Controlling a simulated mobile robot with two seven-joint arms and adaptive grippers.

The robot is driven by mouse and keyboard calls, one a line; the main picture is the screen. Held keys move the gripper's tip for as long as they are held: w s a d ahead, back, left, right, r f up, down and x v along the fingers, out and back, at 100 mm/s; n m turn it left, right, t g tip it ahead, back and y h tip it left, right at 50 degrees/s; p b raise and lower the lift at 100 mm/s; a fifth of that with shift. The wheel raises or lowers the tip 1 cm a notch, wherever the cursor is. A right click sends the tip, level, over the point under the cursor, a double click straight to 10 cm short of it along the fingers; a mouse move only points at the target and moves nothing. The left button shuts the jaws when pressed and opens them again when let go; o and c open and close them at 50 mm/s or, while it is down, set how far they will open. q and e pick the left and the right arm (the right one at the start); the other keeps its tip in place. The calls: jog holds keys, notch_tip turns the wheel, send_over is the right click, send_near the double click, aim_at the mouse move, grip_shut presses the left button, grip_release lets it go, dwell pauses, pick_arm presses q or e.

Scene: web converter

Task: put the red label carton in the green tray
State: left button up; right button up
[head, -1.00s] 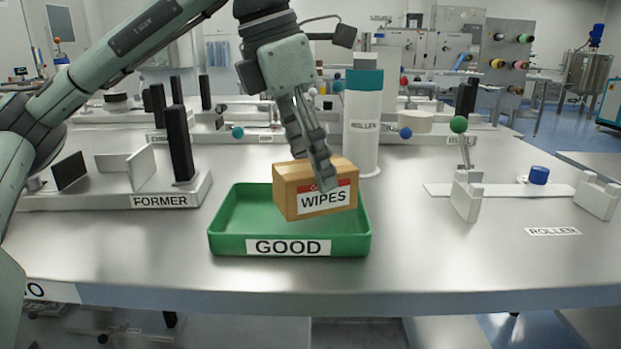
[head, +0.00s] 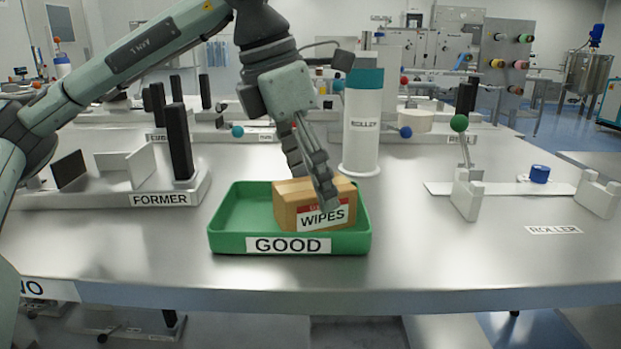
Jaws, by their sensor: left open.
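The red label carton (head: 292,207) is a brown box with a red and white WIPES label on its front. It sits inside the right half of the green tray (head: 228,243), whose front bears a GOOD label. My left gripper (head: 318,195) reaches down from above at the carton, with its fingers open around it. One finger crosses the carton's front face and partly covers the label; the other side of the grasp is partly hidden. My right gripper is not in view.
A FORMER fixture (head: 110,200) with upright plates stands left of the tray. A white cylinder with a teal band (head: 361,125) stands behind the tray. A ROLLER fixture (head: 500,188) with a blue roll (head: 539,174) is at right. The table between tray and roller is clear.

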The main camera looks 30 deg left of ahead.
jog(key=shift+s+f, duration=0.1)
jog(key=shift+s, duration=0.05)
pick_arm(q)
jog(key=shift+r, duration=0.25)
jog(key=p+v, duration=0.1)
jog(key=v, duration=1)
jog(key=shift+r, duration=0.4)
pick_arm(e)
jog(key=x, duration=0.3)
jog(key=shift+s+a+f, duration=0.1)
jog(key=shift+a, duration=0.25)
pick_arm(q)
jog(key=shift+s, duration=0.15)
